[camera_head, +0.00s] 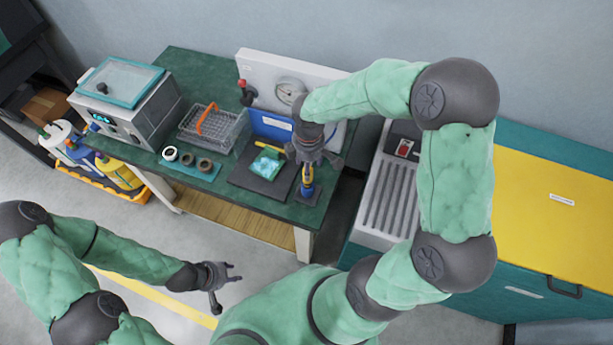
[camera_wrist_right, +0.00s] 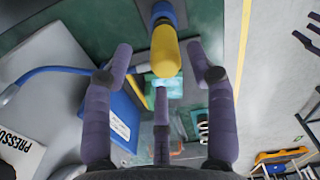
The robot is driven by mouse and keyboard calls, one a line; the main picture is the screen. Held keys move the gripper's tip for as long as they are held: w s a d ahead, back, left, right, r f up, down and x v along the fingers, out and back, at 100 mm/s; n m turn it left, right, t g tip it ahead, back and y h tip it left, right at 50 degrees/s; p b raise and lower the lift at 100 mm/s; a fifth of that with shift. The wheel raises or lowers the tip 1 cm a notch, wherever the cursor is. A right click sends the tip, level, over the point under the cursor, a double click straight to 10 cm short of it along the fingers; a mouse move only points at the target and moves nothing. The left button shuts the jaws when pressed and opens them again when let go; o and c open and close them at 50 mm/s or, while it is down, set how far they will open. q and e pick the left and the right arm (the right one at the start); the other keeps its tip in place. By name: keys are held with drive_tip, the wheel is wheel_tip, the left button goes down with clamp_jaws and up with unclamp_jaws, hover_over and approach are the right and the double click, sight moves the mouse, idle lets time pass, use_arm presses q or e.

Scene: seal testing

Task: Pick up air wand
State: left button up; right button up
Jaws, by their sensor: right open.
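The air wand (camera_head: 307,175) has a yellow upper part and a blue lower part. It stands near the front right corner of the green bench, just below my right gripper (camera_head: 318,160). In the right wrist view the wand (camera_wrist_right: 166,52) lies ahead, between and slightly beyond the spread fingertips of my right gripper (camera_wrist_right: 160,72). That gripper is open and empty; I see no clear contact with the wand. My left gripper (camera_head: 228,283) is open and empty, low in front of the bench over the floor.
A dark mat (camera_head: 250,180) with a teal packet (camera_head: 267,163) lies left of the wand. A blue panel (camera_head: 268,125) and pressure gauge unit (camera_head: 250,65) stand behind. A wire basket (camera_head: 215,128) and several rings are farther left. A blue hose (camera_wrist_right: 60,70) shows in the wrist view.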

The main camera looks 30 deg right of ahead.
drive_tip(key=shift+f, duration=0.65)
drive_tip(key=shift+w+f, duration=0.2)
drive_tip(key=shift+f, duration=0.25)
drive_tip(key=shift+s+f+b, duration=0.25)
drive_tip(key=shift+f+b, duration=0.1)
drive_tip(key=shift+f, duration=0.2)
wheel_tip(320, 180, down, 4)
drive_tip(key=shift+s+a+b, duration=0.15)
drive_tip(key=shift+b, duration=0.35)
drive_tip(key=shift+r, duration=0.1)
clamp_jaws()
